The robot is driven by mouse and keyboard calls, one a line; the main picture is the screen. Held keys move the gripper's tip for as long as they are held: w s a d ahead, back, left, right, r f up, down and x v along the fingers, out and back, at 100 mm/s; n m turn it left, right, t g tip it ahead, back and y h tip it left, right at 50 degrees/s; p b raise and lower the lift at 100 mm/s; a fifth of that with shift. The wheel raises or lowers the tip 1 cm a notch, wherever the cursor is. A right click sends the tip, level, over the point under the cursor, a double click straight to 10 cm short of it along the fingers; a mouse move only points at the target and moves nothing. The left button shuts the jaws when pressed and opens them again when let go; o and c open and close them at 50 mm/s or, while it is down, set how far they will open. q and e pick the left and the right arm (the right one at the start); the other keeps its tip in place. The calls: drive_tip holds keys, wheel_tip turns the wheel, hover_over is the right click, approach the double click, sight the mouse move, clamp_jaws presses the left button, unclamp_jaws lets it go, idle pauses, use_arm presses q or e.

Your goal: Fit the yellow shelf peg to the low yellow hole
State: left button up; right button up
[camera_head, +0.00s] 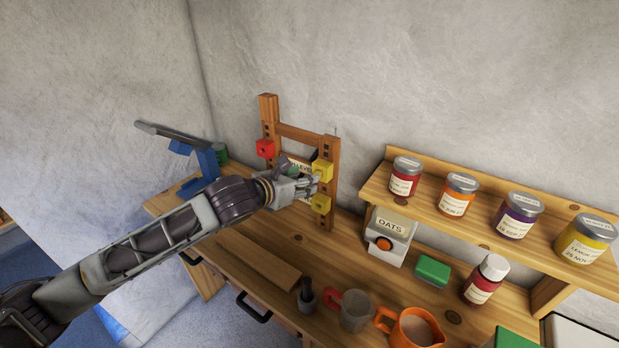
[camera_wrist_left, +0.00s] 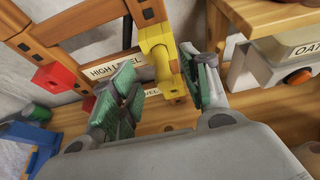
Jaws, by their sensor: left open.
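A wooden frame (camera_head: 306,135) with holes in its posts stands at the back of the bench. Its right post carries an upper yellow block (camera_head: 322,171) and a lower yellow block (camera_head: 321,203). In the left wrist view a yellow block (camera_wrist_left: 154,38) sits at the post, with a yellow round bar (camera_wrist_left: 160,64) and another yellow part (camera_wrist_left: 170,88) below it. I cannot tell whether the lower yellow part is seated in a hole. My left gripper (camera_head: 304,186) is open. Its green-padded fingertips (camera_wrist_left: 168,88) stand either side of the yellow parts. My right gripper is out of view.
A red block (camera_head: 265,149) is on the left post. Jars (camera_head: 405,175) line a raised shelf. A loose board (camera_head: 257,262) lies on the bench.

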use_arm(q)
drive_tip(key=shift+x, duration=2.2)
drive_tip(key=shift+c, duration=0.4)
clamp_jaws()
